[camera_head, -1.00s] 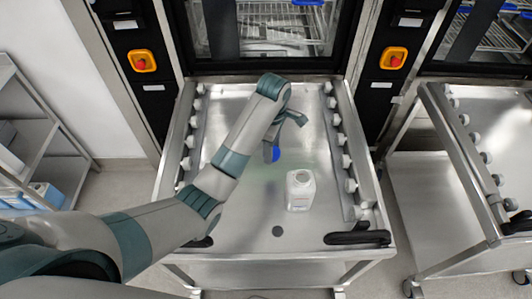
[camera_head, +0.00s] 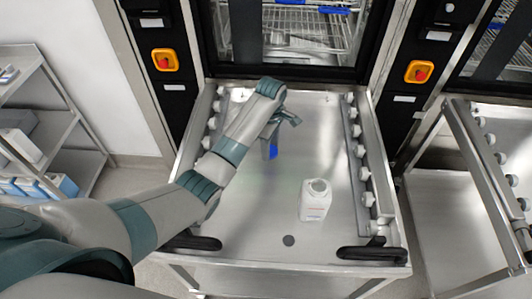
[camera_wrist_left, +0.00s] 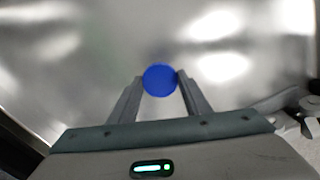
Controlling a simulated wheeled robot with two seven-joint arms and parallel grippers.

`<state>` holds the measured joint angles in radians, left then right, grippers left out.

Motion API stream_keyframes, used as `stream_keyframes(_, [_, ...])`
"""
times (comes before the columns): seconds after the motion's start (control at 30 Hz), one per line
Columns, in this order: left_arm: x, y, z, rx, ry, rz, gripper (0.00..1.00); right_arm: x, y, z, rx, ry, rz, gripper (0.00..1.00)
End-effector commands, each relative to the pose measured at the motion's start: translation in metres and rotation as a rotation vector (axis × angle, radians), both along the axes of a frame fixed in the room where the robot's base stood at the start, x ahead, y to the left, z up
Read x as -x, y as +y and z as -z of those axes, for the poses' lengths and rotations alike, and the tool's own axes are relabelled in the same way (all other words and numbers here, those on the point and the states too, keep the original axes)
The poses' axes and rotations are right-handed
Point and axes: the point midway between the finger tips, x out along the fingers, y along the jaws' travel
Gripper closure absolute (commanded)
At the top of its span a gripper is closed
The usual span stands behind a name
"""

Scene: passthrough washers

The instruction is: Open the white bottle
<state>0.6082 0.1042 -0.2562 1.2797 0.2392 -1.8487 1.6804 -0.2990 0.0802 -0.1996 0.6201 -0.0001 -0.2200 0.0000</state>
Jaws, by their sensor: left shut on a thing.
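The white bottle (camera_head: 314,202) stands upright on the steel trolley top (camera_head: 335,130), right of and nearer than my left gripper (camera_head: 270,149). Its mouth is uncovered and looks dark inside. My left gripper is shut on a round blue cap (camera_wrist_left: 159,80), held between its fingertips in the left wrist view. The cap also shows as a bit of blue in the head view (camera_head: 273,153), apart from the bottle. My right gripper is not in view.
Rails with white rollers (camera_head: 364,165) run along both sides of the trolley. Black handles (camera_head: 371,252) sit at its front corners. A washer (camera_head: 288,35) with wire racks stands behind. A second trolley (camera_head: 465,220) is on the right, shelves (camera_head: 75,165) on the left.

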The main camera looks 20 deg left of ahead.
Motion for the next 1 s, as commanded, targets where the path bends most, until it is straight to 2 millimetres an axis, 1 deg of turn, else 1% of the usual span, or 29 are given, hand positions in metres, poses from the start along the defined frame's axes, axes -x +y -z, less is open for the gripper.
stream_keyframes(0.03, [-0.004, 0.007, 0.004, -0.001, 0.003, -0.001, 0.83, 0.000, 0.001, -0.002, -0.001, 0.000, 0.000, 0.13])
stream_keyframes(0.1, [-0.008, 0.013, 0.009, -0.002, 0.002, 0.000, 0.83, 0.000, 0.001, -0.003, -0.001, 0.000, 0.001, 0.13])
stream_keyframes(0.2, [-0.012, 0.018, 0.013, -0.001, 0.001, 0.001, 0.83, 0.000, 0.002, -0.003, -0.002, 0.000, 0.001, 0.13])
stream_keyframes(0.63, [-0.012, 0.020, 0.017, 0.000, 0.002, 0.001, 0.83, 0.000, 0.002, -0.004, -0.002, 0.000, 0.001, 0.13])
stream_keyframes(0.77, [-0.011, 0.020, 0.029, 0.000, 0.004, 0.000, 0.83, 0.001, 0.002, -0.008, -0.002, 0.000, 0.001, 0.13])
stream_keyframes(0.9, [-0.011, 0.020, 0.046, -0.001, 0.003, 0.001, 0.83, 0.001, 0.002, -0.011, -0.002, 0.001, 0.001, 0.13])
stream_keyframes(1.0, [-0.012, 0.020, 0.054, -0.001, 0.001, 0.001, 0.83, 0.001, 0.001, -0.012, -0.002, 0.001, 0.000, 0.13])
